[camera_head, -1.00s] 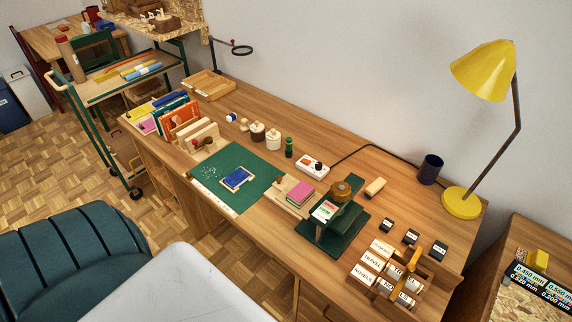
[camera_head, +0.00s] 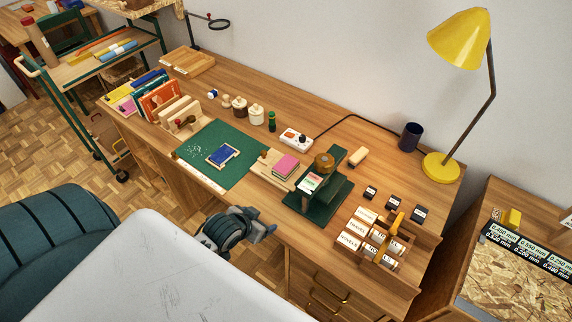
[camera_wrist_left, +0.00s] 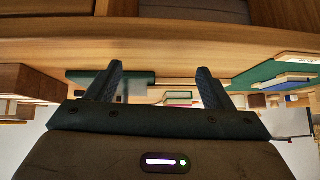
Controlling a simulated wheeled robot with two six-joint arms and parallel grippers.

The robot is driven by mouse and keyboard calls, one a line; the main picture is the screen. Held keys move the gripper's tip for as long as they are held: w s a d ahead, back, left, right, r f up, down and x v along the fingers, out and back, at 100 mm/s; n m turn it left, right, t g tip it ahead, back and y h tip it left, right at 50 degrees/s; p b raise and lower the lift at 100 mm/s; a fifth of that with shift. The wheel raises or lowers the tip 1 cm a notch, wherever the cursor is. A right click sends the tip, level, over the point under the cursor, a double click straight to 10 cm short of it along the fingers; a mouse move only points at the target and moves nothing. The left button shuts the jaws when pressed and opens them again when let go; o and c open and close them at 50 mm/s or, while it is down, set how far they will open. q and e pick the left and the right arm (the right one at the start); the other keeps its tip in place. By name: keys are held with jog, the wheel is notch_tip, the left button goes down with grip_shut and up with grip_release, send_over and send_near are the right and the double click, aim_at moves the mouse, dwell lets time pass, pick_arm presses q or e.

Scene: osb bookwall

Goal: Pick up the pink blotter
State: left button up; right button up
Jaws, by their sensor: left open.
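The pink blotter (camera_head: 286,166) appears in the head view as a flat, square pink block. It lies on a pale wooden board (camera_head: 268,172) on the desk, between the green mat and the dark green stamp stand. My left gripper (camera_head: 270,229) is in front of the desk's near edge, nearer the camera than the blotter and apart from it. In the left wrist view the two dark fingers (camera_wrist_left: 160,76) are spread with nothing between them. I cannot clearly pick out the blotter there. My right gripper is not in view.
The dark green stand (camera_head: 322,190) rises just right of the blotter. A green mat (camera_head: 197,158) with a blue piece (camera_head: 222,155) lies left. A rack of labelled blocks (camera_head: 352,239) stands at the right front. The desk's near edge lies between gripper and blotter.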

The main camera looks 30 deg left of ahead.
pick_arm(q)
jog(key=w+a+r+t+h, duration=0.1)
jog(key=w+a+r+t, duration=0.45)
jog(key=w, duration=0.35)
send_near(286, 164)
jog(key=shift+w+a+f, duration=0.1)
jog(key=shift+w, duration=1.15)
jog(key=shift+g, duration=0.25)
jog(key=shift+f+p+x, duration=0.15)
jog(key=shift+p+x, duration=0.1)
jog(key=shift+x, duration=1.15)
jog(key=shift+f+p+x, duration=0.15)
jog(key=shift+p+x, duration=0.05)
jog(key=shift+x, duration=1.25)
jog(key=shift+s, duration=0.2)
jog(key=c, duration=1)
jog(key=shift+r, duration=0.15)
jog(key=shift+c, duration=0.2)
